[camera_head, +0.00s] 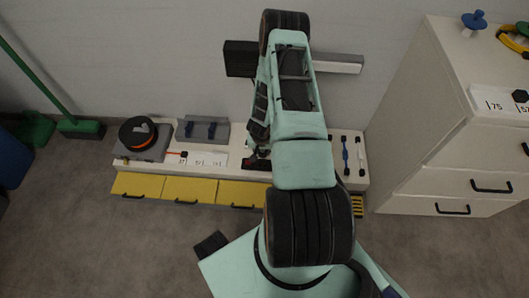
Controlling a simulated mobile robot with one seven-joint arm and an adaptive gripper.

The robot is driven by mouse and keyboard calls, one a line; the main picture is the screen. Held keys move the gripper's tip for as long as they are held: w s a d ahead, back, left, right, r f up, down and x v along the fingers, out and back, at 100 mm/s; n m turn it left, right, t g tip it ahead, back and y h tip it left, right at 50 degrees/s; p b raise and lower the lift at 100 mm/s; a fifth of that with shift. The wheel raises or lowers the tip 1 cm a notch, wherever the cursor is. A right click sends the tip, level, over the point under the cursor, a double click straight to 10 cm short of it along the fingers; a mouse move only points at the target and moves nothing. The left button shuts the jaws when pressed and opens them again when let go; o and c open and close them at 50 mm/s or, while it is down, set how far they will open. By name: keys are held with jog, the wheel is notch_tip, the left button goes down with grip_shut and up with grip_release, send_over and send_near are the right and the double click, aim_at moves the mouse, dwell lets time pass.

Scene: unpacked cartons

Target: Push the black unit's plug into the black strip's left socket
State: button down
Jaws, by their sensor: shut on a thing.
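A dark ribbed box (239,60), which may be the black unit, sits against the wall at the upper left of my arm. A dark, reddish-black strip-like piece (257,164) lies on the low white bench, partly covered by my arm. I cannot make out its sockets. My gripper (257,152) points down just above that piece, beside my forearm. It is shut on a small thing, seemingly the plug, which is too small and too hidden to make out. I cannot tell whether the plug touches a socket.
The white bench (128,168) has yellow drawers (190,190) below. A black and orange spool (138,133), a grey-blue box (205,130) and white number cards (205,160) are left of my gripper. A blue tool (345,155) is to the right. A white cabinet (430,130) bounds the right.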

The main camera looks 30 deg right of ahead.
aim_at(262, 157)
jog(key=shift+f+b, duration=1.8)
jog(key=shift+f, duration=0.95)
jog(key=shift+f, duration=0.65)
dwell(0.5)
jog(key=c, duration=1.5)
grip_release()
jog(key=shift+c, duration=0.2)
jog(key=v, duration=1.2)
